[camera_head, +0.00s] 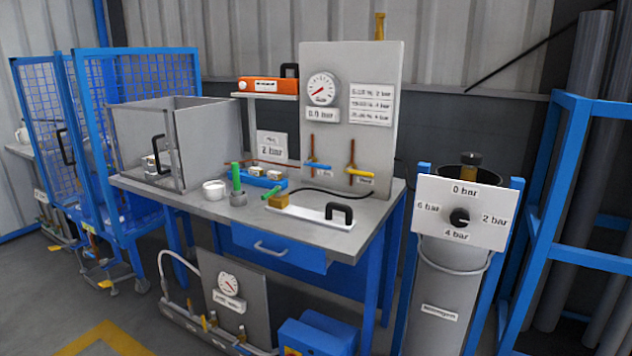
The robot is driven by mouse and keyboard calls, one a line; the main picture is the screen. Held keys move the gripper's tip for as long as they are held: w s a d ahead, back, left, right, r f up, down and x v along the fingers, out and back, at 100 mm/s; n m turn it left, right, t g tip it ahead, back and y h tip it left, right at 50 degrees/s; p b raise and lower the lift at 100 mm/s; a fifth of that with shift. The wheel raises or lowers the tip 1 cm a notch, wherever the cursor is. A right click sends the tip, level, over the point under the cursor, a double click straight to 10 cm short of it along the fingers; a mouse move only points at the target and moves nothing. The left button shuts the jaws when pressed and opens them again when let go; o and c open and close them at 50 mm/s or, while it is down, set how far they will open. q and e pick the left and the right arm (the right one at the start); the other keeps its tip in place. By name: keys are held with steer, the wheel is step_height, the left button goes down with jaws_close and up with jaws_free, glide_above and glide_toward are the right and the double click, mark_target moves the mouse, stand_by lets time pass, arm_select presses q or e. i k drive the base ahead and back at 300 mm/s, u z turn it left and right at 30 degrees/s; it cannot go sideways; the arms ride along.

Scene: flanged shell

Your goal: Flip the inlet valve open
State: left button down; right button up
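An upright grey panel (384,72) stands at the back of the workbench. Low on it are two small valves: one with a blue handle (318,166) on the left and one with a yellow handle (359,171) on the right. Both handles lie roughly crosswise to their copper pipes. The labels under them are too small to read, so I cannot tell which is the inlet valve. A round gauge (321,89) above them carries a "0.0 bar" plate (323,114). Neither of my grippers is in view.
The workbench (370,222) holds a grey open-topped box (195,140), a white cup (214,189), green-handled parts (236,177) and a white plate with a black handle (312,213). A cylinder with a pressure dial (460,217) stands at right. A blue mesh cage (150,75) stands left.

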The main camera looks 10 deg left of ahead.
mark_target(310, 163)
steer(key=u, duration=0.05)
steer(key=i, duration=1.15)
steer(key=z, duration=0.45)
